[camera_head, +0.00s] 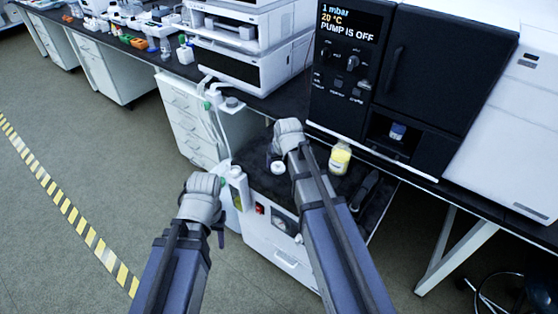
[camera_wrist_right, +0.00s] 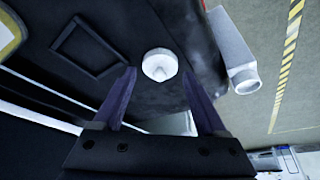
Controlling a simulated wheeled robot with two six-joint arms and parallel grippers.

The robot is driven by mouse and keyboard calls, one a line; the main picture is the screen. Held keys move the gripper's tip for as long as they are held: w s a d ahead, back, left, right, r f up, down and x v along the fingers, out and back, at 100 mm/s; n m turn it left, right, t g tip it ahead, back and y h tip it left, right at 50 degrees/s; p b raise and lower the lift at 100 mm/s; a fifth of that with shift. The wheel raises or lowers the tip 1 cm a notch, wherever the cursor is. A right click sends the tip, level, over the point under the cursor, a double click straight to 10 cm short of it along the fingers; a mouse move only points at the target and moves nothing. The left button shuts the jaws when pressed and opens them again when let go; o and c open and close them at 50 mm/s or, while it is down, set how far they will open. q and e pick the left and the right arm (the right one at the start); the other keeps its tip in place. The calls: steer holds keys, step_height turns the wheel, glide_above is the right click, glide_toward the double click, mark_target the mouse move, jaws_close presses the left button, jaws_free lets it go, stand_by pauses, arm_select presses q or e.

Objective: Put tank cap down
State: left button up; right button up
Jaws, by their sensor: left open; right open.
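The white round tank cap (camera_head: 278,167) lies on the dark top of the low cabinet (camera_head: 262,186). In the right wrist view the cap (camera_wrist_right: 160,65) shows just beyond the fingertips, in line with the gap between them. My right gripper (camera_wrist_right: 158,80) is open and empty, with no finger visibly touching the cap. In the head view my right gripper (camera_head: 277,150) is over the cabinet top beside the cap, its fingers mostly hidden. My left gripper (camera_head: 222,182) is open beside a white bottle (camera_head: 238,188) at the cabinet's left edge; its fingers are hard to make out.
A yellow-filled container (camera_head: 340,158) stands right of my right gripper. A black instrument (camera_head: 385,75) reading "PUMP IS OFF" stands behind it. In the wrist view a white bottle neck (camera_wrist_right: 245,83) shows right of the cap.

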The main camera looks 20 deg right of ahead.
steer(key=p+v, duration=0.8)
steer(key=v, duration=0.2)
steer(key=s+a+f+n+g, duration=0.1)
steer(key=s+a+n+g, duration=0.1)
steer(key=s+a, duration=0.4)
steer(key=s+a+n+g+h, duration=0.1)
steer(key=s+a+n+g, duration=0.1)
steer(key=s+a, duration=0.5)
steer(key=s, duration=0.5)
steer(key=shift+s+a+f+g, duration=0.15)
steer(key=shift+s+f+g, duration=0.2)
steer(key=shift+f+g, duration=0.05)
